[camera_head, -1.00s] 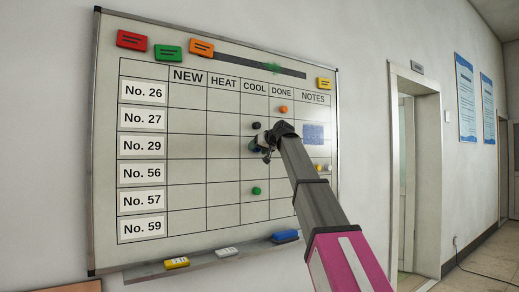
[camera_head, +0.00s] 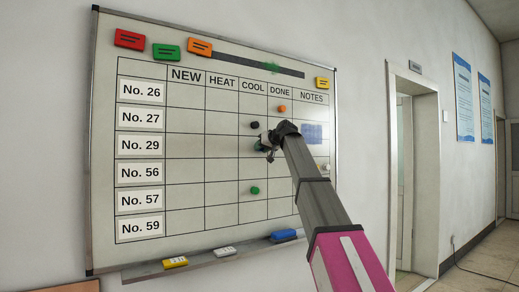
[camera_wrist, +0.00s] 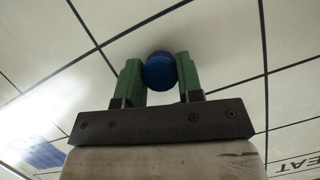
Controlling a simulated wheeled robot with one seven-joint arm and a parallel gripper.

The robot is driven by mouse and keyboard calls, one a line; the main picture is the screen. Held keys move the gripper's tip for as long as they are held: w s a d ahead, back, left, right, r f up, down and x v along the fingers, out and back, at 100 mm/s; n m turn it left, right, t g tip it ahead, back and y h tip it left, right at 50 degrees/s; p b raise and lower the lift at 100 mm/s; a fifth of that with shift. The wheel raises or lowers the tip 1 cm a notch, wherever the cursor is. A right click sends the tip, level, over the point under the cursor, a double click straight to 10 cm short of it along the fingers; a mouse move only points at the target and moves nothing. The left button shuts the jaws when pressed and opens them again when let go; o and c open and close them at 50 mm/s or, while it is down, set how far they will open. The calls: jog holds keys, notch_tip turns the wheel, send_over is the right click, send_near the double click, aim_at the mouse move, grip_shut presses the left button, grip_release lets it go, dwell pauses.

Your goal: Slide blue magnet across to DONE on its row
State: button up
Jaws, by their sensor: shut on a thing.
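The blue magnet (camera_wrist: 160,70) sits on the whiteboard between the two green fingers of my gripper (camera_wrist: 159,78) in the wrist view. It lies within one cell, closer to the cell line on the left of that view, where the board appears upside down. In the head view my gripper (camera_head: 264,145) is at the No. 29 row, at the right part of the COOL column beside the DONE column (camera_head: 281,91). My fingers are shut on the magnet. The gripper and wrist largely hide the magnet there, and my arm covers part of DONE and NOTES.
A black magnet (camera_head: 254,125) sits just above in COOL, a green magnet (camera_head: 255,190) lower in COOL, and an orange magnet (camera_head: 282,109) higher in DONE. A blue note patch (camera_head: 312,133) is in NOTES. A tray (camera_head: 215,261) with erasers runs below the board (camera_head: 185,225).

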jog(key=w+d, duration=0.7)
jog(key=d, duration=0.3)
jog(key=shift+w+d+r, duration=0.2)
jog(key=shift+d, duration=0.15)
dwell(1.8)
dwell(0.4)
jog(key=o, duration=1)
jog(key=shift+w, duration=0.1)
jog(key=shift+a, duration=0.1)
jog(key=v, duration=1.1)
jog(key=shift+f, duration=0.15)
